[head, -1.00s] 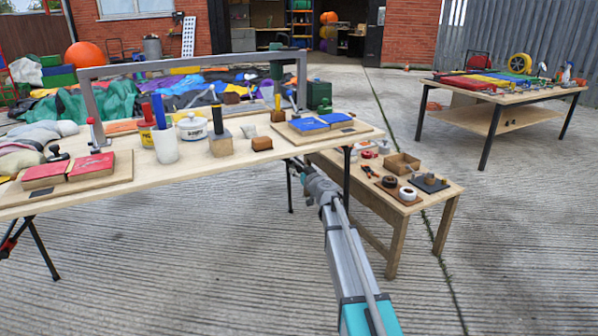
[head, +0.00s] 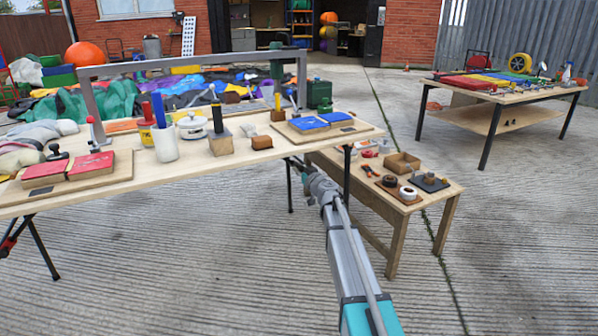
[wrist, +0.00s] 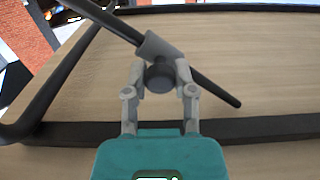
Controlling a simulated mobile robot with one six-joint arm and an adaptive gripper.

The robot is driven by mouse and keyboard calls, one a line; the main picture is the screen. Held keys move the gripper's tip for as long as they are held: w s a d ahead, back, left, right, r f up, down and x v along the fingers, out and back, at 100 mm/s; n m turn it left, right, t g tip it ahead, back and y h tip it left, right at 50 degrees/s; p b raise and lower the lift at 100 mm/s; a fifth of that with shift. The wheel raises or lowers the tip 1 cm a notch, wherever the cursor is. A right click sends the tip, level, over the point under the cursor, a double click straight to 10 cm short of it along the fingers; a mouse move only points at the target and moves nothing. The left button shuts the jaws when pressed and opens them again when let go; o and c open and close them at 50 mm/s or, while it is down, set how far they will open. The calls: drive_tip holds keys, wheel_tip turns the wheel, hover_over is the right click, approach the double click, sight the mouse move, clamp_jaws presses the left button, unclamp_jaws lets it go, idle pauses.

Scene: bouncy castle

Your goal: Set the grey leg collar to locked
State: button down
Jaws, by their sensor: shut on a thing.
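In the wrist view a grey collar (wrist: 155,46) sits around a dark slanted leg rod (wrist: 215,88). A dark round knob (wrist: 159,74) stands out from the collar towards me. My gripper (wrist: 161,78) is shut on this knob, one finger on each side. In the head view my gripper is under the right end of the long wooden table (head: 225,168), where the tabletop edge hides it from clear sight. The collar cannot be made out in the head view. I cannot tell from the frames which setting the collar is in.
The table's pale wooden underside (wrist: 255,55) and a black frame bar (wrist: 270,128) lie close around my gripper. A black table leg (head: 347,185) and a low wooden bench (head: 375,222) stand to the right. Open concrete (head: 200,275) lies in front.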

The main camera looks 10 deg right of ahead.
drive_tip(key=w+d+f+b, duration=0.1)
drive_tip(key=d+f+b, duration=0.3)
drive_tip(key=d, duration=0.1)
drive_tip(key=shift+w+f, duration=0.15)
drive_tip(key=shift+w, duration=0.2)
drive_tip(key=shift+c, duration=2)
unclamp_jaws()
drive_tip(key=shift+f, duration=0.1)
drive_tip(key=shift+s, duration=0.1)
drive_tip(key=v, duration=1.1)
drive_tip(key=shift+s, duration=0.35)
